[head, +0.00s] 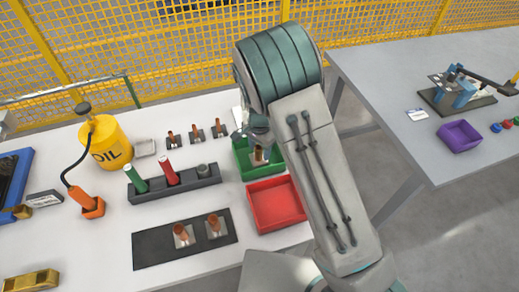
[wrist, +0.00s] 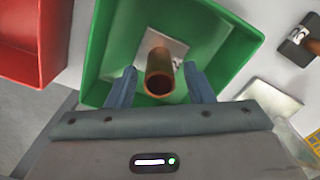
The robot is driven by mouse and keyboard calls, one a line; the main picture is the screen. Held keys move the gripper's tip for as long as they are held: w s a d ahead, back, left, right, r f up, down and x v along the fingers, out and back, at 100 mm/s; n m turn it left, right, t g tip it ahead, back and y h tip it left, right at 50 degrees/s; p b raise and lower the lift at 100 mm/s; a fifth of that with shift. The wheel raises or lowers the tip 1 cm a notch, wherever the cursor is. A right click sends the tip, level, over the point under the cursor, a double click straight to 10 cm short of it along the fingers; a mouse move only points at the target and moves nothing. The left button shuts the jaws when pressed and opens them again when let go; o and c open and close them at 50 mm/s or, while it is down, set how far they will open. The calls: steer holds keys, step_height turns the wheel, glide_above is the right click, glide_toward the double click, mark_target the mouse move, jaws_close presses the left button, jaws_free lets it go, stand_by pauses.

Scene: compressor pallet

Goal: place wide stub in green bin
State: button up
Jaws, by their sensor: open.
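A copper pipe stub (wrist: 160,72) on a pale square plate is inside the green bin (wrist: 97,45) in the wrist view. Its plate appears to lie on the bin floor, with the open pipe end toward my wrist. My gripper (wrist: 161,76) is open, with one finger on each side of the stub and visible gaps between. The head view shows the stub (head: 259,156) in the green bin (head: 244,170), with my gripper just above, mostly hidden by my wrist. Two similar stubs (head: 183,237) (head: 214,227) stand on a dark mat (head: 155,252).
A red bin (head: 275,204) adjoins the green bin's near side. Several smaller stubs (head: 196,134) stand on dark pads behind. A dark rack (head: 200,185) holds green and red cylinders. A yellow oil can (head: 105,145) stands at left. A second table (head: 400,80) bears a purple bin (head: 460,136).

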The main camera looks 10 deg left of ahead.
step_height(320, 180, up, 10)
steer(key=s+d+r+n+y, duration=0.1)
steer(key=s+d+r, duration=0.2)
steer(key=d+r, duration=0.5)
steer(key=s+d+r+n+t, duration=0.1)
steer(key=s+d+r+n, duration=0.1)
steer(key=s+d, duration=0.5)
steer(key=s+d+r+n+t+h, duration=0.1)
steer(key=s+d+r+n, duration=0.2)
steer(key=s+d, duration=0.5)
steer(key=s+r, duration=0.1)
steer(key=s, duration=0.1)
steer(key=shift+s+d+r+n+t, duration=0.25)
steer(key=shift+s+n+t, duration=0.05)
steer(key=shift+t, duration=0.1)
stand_by(0.3)
